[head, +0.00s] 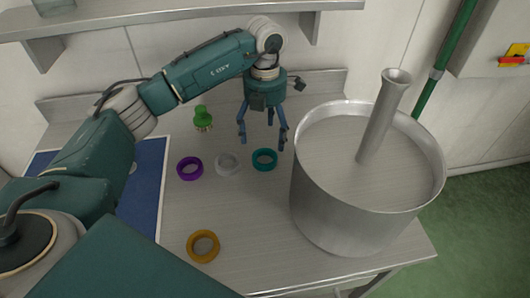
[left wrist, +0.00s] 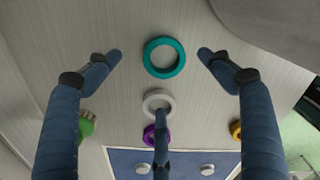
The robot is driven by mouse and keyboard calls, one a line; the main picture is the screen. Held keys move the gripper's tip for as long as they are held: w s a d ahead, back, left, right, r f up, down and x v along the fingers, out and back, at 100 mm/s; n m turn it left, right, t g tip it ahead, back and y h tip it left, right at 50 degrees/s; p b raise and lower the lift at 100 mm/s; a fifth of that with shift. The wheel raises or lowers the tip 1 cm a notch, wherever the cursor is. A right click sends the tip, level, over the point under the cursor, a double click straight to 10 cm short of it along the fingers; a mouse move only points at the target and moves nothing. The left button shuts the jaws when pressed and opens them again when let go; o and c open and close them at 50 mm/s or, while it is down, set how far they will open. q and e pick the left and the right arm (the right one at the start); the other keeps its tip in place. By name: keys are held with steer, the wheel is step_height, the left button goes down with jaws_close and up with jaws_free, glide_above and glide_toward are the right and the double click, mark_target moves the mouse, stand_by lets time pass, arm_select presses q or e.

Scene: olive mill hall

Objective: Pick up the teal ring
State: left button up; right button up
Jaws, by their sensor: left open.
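The teal ring (head: 264,160) lies flat on the metal table, just left of the large pot. My left gripper (head: 262,137) is open and empty, pointing down above the table close to the ring. In the left wrist view the teal ring (left wrist: 164,57) shows between the tips of two spread blue fingers, apart from both. A third finger shows lower in that view, over the white and purple rings. My right gripper is not in view.
A white ring (head: 227,163) and a purple ring (head: 190,168) lie left of the teal one. A green-topped object (head: 202,118) stands behind them. An orange ring (head: 203,246) lies near the front. A tall metal pot (head: 330,205) stands close on the right. A blue mat (head: 150,195) lies left.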

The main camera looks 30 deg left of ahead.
mark_target(265, 162)
arm_select(q)
steer(key=shift+s+d+f, duration=0.1)
steer(key=shift+s+f, duration=0.1)
steer(key=shift+f, duration=0.35)
steer(key=shift+s+d+f, duration=0.1)
steer(key=shift+s+f, duration=0.05)
steer(key=shift+f, duration=0.35)
steer(key=shift+a+f, duration=0.1)
steer(key=shift+f, duration=0.25)
steer(key=shift+w+f+p, duration=0.1)
steer(key=shift+f+p, duration=0.25)
steer(key=shift+p, duration=0.1)
steer(key=f+p, duration=0.1)
steer(key=f, duration=0.2)
steer(key=shift+s+f+p, duration=0.2)
steer(key=shift+f+p, duration=0.05)
steer(key=shift+p, duration=0.1)
steer(key=shift+f, duration=0.6)
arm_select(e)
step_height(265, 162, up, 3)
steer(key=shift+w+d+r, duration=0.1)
arm_select(q)
steer(key=c, duration=0.3)
steer(key=shift+w, duration=0.1)
steer(key=c, duration=1)
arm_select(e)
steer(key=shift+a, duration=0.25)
arm_select(q)
steer(key=shift+c, duration=0.2)
